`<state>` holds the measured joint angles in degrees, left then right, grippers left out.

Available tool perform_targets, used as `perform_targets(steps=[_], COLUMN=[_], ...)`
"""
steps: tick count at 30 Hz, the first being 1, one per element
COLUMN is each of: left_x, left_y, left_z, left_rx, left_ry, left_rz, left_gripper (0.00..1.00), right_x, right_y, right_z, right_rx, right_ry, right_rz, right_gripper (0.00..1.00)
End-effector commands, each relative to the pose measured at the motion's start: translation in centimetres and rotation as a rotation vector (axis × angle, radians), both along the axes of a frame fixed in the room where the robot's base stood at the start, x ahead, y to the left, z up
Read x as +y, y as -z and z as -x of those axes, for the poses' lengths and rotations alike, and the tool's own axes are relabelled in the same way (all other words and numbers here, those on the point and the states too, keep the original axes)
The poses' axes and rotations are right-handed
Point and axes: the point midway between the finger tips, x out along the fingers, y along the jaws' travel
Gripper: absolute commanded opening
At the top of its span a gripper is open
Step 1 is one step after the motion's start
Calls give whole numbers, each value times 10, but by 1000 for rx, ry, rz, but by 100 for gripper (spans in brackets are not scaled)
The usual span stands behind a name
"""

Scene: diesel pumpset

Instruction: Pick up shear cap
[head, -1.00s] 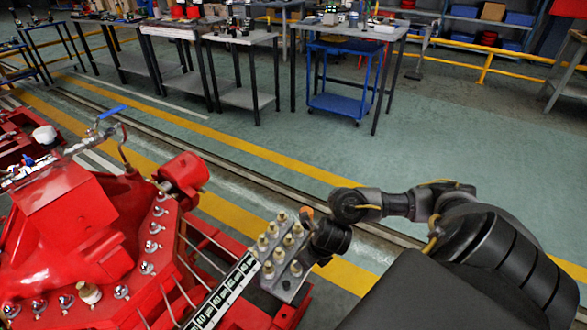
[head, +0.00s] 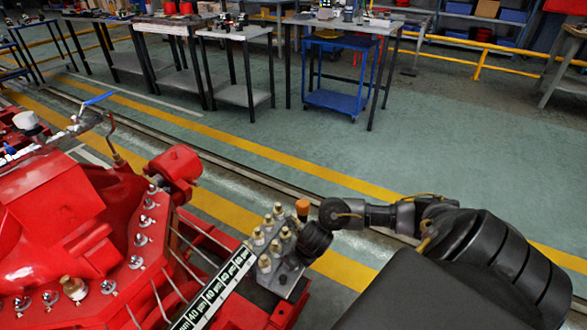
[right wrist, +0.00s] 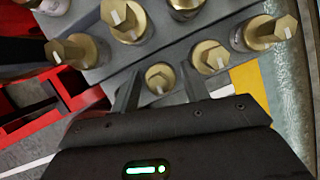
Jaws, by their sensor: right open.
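Several brass caps with hexagonal tops stand on a grey block in the head view (head: 275,247). Which one is the shear cap I cannot tell. My right gripper (right wrist: 159,88) is open, its two fingers pointing at the block in the right wrist view. One small brass cap (right wrist: 160,77) shows between the fingertips; I see no grip on it. Other brass caps (right wrist: 124,20) and (right wrist: 210,57) stand around and beyond the fingers. In the head view my right gripper (head: 313,240) is over the block's right side and hides part of it. My left gripper is out of view.
A red engine (head: 60,220) with bolts and thin pipes fills the left. An orange cylinder (head: 302,207) stands just beyond my right gripper. A labelled strip (head: 215,290) runs beside the block. Workbenches and a blue trolley (head: 335,98) stand far back; the floor between is clear.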

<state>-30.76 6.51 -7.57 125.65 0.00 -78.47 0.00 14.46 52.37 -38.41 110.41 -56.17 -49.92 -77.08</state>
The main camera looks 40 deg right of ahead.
Motion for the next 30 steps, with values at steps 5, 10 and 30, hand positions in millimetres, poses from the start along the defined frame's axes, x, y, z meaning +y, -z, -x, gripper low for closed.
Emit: perform_targets(steps=[5, 10, 30], left_x=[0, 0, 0], left_y=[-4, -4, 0], left_z=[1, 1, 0], left_rx=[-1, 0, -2], left_ry=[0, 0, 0], left_rz=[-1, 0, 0], left_gripper=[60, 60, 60], right_x=[0, 0, 0], right_y=[4, 3, -8], right_z=[-2, -2, -2], right_rx=[0, 0, -2], right_ry=[-1, -1, -1], right_rz=[0, 0, 0], right_gripper=[46, 39, 11])
